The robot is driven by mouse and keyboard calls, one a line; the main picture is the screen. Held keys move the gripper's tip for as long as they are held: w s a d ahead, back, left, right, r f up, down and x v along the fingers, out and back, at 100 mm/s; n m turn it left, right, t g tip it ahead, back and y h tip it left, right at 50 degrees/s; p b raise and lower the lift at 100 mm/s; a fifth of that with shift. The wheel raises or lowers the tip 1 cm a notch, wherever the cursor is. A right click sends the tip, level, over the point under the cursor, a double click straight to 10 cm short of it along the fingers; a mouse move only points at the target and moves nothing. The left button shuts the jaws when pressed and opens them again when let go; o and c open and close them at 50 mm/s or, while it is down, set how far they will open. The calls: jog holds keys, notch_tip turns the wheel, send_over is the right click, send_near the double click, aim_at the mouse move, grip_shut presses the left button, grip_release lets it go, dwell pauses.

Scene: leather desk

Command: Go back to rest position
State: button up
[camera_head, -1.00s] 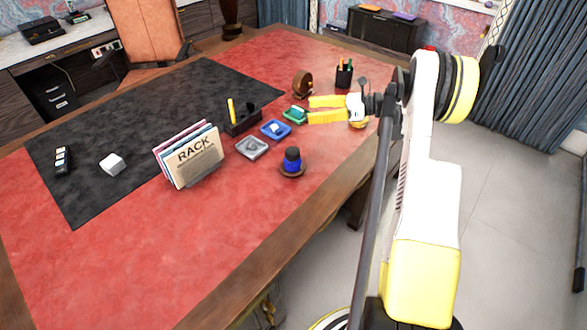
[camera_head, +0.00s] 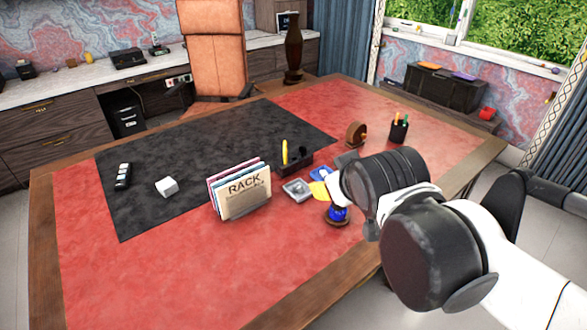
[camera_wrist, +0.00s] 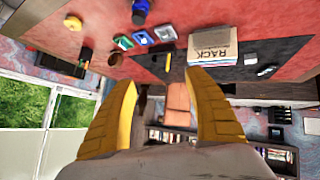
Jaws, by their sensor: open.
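My gripper (camera_wrist: 160,80) shows in the wrist view with its two yellow fingers spread apart and nothing between them. In the head view my gripper is mostly hidden behind my own arm; a bit of yellow finger (camera_head: 319,194) shows over the desk (camera_head: 120,275), close to the small dishes. The desk has a red leather top with a black mat (camera_head: 130,205). A blue-and-black object on a round brown base (camera_head: 337,221) stands near the front edge, partly covered by my arm. The wrist view shows the desk upside down, beyond the fingertips.
A paper rack (camera_head: 243,196), a grey dish (camera_head: 297,189), a black pen tray (camera_head: 294,166) and a pencil cup (camera_head: 399,130) stand on the desk. A white cube (camera_head: 167,187) lies on the mat. An orange chair (camera_head: 210,55) is behind. The desk's front left is clear.

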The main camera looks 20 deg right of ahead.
jog(key=s+a+f+m+g+y, duration=0.1)
jog(key=s+a+f+g+y, duration=0.1)
jog(key=s+a+f, duration=0.3)
jog(key=s+f, duration=0.1)
jog(key=s, duration=0.2)
jog(key=shift+s+a+f+m+g, duration=0.2)
jog(key=shift+m+g, duration=0.1)
jog(key=shift+g, duration=0.1)
dwell(0.4)
